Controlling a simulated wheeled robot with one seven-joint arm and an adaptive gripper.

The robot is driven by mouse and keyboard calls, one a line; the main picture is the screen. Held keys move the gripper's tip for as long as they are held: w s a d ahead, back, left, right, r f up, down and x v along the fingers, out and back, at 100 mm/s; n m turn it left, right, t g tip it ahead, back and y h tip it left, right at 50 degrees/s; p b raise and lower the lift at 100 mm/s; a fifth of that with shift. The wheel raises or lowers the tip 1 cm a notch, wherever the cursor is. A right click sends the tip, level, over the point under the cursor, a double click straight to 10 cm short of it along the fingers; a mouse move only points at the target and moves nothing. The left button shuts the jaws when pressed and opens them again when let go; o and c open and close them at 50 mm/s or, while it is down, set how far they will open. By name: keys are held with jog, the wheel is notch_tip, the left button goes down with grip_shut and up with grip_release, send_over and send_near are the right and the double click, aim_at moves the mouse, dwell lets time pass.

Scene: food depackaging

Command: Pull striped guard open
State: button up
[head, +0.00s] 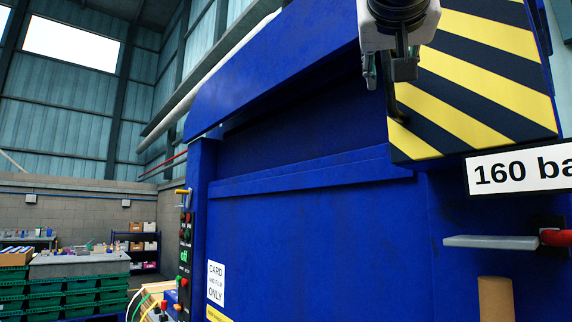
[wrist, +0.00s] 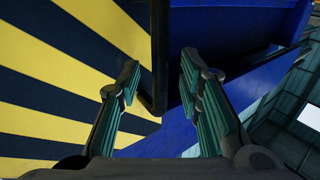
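The striped guard (head: 475,85), with yellow and black diagonal stripes, is at the upper right of the head view on the blue machine. It fills the left of the wrist view (wrist: 70,80). A dark handle bar (head: 395,108) runs along the guard's left edge, its lower end curving in to the panel. My gripper (head: 386,78) is at the top of the head view, in front of this edge. In the wrist view my gripper (wrist: 158,80) has its fingers apart, one on each side of the bar (wrist: 158,45), with visible gaps. The bar's upper part is hidden behind my gripper in the head view.
The blue machine (head: 310,240) fills the middle, with a recess left of the guard. A control panel (head: 184,245) is on its left post. A grey ledge (head: 490,242) and a brown cylinder (head: 496,298) are below the guard. Green crates (head: 80,295) stand far left.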

jog(key=shift+x, duration=1)
grip_shut()
jog(key=shift+s, duration=0.1)
jog(key=shift+s+a+n+y, duration=0.3)
jog(key=shift+y, duration=0.2)
jog(key=s+a+n+y+p, duration=0.2)
jog(key=s+a+n+y, duration=0.2)
jog(key=s+n+y, duration=0.5)
jog(key=s+d+n+g+y, duration=0.3)
jog(key=s+n+g+y, duration=0.1)
jog(key=s, duration=0.4)
jog(key=s+d+n+g+y+b, duration=0.1)
jog(key=s+d+n+g+y, duration=0.3)
jog(key=s+g+y, duration=0.2)
jog(key=shift+s+y, duration=1.4)
